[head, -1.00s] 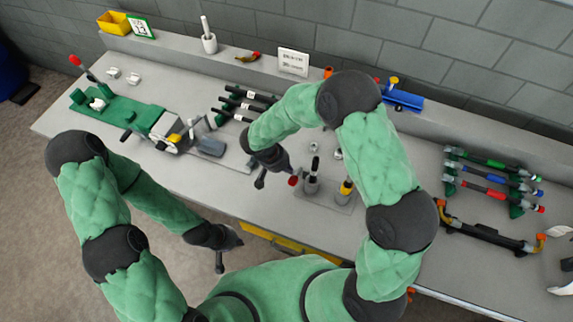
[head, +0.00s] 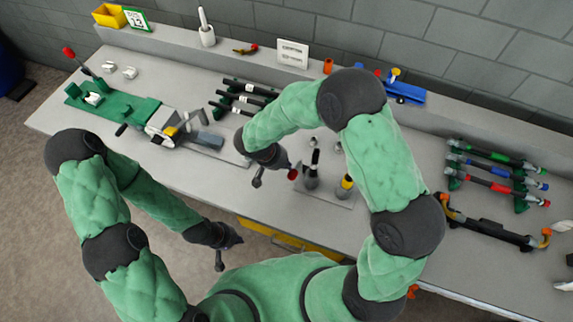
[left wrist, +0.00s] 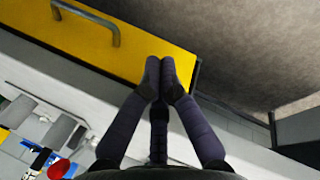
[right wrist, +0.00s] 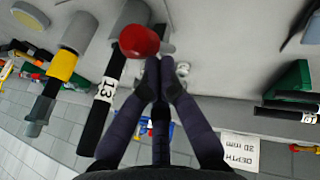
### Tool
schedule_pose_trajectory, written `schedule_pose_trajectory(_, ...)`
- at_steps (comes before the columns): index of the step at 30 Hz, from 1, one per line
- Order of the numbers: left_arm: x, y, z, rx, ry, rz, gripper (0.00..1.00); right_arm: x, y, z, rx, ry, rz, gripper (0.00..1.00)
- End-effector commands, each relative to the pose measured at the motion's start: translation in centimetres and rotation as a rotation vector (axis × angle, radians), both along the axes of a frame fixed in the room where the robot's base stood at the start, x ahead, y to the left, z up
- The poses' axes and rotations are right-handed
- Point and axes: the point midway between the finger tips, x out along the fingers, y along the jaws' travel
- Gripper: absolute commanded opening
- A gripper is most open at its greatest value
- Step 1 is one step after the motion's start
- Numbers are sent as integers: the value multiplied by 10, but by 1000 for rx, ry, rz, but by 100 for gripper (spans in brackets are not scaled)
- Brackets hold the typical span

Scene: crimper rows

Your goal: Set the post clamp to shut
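The post clamp seems to be the small grey plate (head: 325,198) at the bench's front middle. It carries upright posts: one with a black handle (head: 313,165), labelled 13 in the right wrist view (right wrist: 103,100), and one with a yellow collar (head: 346,184). A red ball knob (head: 293,174) is beside the black-handled post; its lever is mostly hidden. My right gripper (head: 287,166) is shut and empty, its fingertips close to the knob. The knob lies just ahead of the fingertips in the right wrist view (right wrist: 139,41); contact is unclear. My left gripper (head: 240,240) is shut and empty, off the bench's front edge.
A green fixture (head: 115,105) with a red-knobbed lever stands at the left. Black rods (head: 245,95) lie behind my right gripper. A rack of coloured bars (head: 495,180) is at the right. A yellow drawer (left wrist: 105,45) is under the bench.

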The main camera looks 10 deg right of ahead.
Motion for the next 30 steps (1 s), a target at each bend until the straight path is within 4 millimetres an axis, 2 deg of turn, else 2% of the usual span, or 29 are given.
schedule_pose_trajectory(11, 0, 0, -27, 0, 0, 0, 0, -5, 3, -9, -32, -48, 1, 0)
schedule_pose_trajectory(24, 0, 0, -97, 0, 0, 0, 0, -17, 11, -28, -131, -193, 3, 0)
schedule_pose_trajectory(30, 0, 0, -121, 0, 0, 0, 0, -21, 14, -33, -178, -261, 2, 0)
